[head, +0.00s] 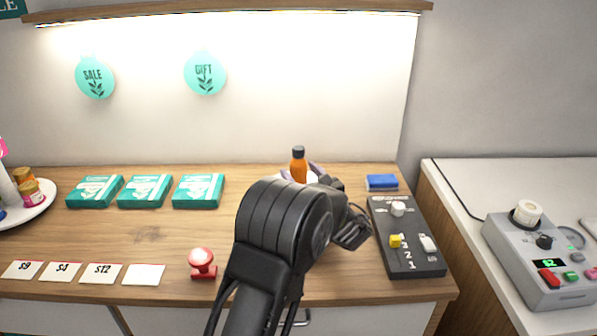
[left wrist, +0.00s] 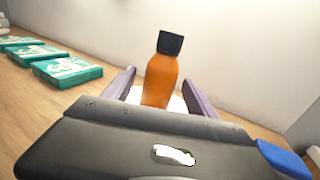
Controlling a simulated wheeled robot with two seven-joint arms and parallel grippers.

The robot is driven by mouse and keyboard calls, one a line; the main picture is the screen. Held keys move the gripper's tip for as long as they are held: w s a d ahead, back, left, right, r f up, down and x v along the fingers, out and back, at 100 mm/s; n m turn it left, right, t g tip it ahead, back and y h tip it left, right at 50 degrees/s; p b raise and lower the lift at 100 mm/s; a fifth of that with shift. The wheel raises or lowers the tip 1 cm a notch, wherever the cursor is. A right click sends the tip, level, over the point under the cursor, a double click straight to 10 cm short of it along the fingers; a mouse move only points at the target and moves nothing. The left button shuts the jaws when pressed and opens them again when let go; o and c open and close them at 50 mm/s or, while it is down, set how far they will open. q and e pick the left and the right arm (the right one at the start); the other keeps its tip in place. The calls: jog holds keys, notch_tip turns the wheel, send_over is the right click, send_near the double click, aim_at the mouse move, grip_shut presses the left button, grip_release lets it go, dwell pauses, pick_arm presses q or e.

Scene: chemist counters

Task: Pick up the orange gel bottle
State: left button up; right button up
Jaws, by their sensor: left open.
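The orange gel bottle (head: 299,166) with a black cap stands upright at the back of the wooden counter, behind my left arm in the head view. In the left wrist view the bottle (left wrist: 161,82) is between the two purple-grey fingers of my left gripper (left wrist: 160,92). The fingers are apart, with a visible gap on each side of the bottle. The bottle's lower part is hidden by the gripper body in the wrist view. A white surface shows around its base. My right gripper is not in view.
Several teal boxes (head: 145,191) lie left of the bottle. A blue block (head: 382,182) and a dark control panel (head: 408,238) are to the right. A red stamp (head: 202,263) and price cards (head: 102,272) lie near the front edge. The wall is close behind the bottle.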

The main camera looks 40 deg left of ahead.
pick_arm(q)
jog(key=shift+c, duration=0.4)
grip_shut()
dwell(0.5)
